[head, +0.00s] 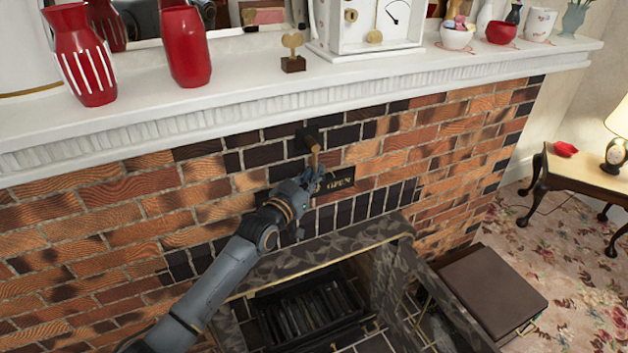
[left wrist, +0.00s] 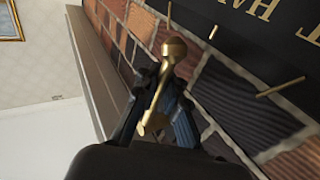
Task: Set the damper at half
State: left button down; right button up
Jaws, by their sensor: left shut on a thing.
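The damper's brass lever (head: 314,158) hangs from a pivot on the brick chimney front, above the firebox. A dark plate (head: 342,181) behind it reads OPEN at its right end; my gripper hides the rest. My left gripper (head: 318,180) is shut on the lever near its lower end. In the left wrist view the lever (left wrist: 157,100) with its round brass knob (left wrist: 174,49) runs between my fingers (left wrist: 155,115). I cannot tell exactly which mark the lever points at. My right gripper is not in view.
The white mantel (head: 250,85) juts out above my left gripper. It carries red vases (head: 185,48), a small wooden ornament (head: 292,55), a white clock-like case (head: 365,25) and cups. Below is the stone-framed firebox (head: 310,300). A side table (head: 590,178) stands at right.

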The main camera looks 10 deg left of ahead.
pick_arm(q)
jog(key=shift+s+f, duration=0.1)
jog(key=shift+f, duration=0.25)
jog(key=c, duration=1.7)
grip_release()
jog(key=shift+o, duration=1.3)
jog(key=shift+s+r, duration=0.1)
jog(key=shift+r, duration=0.15)
jog(key=shift+a, duration=0.1)
jog(key=v, duration=1.2)
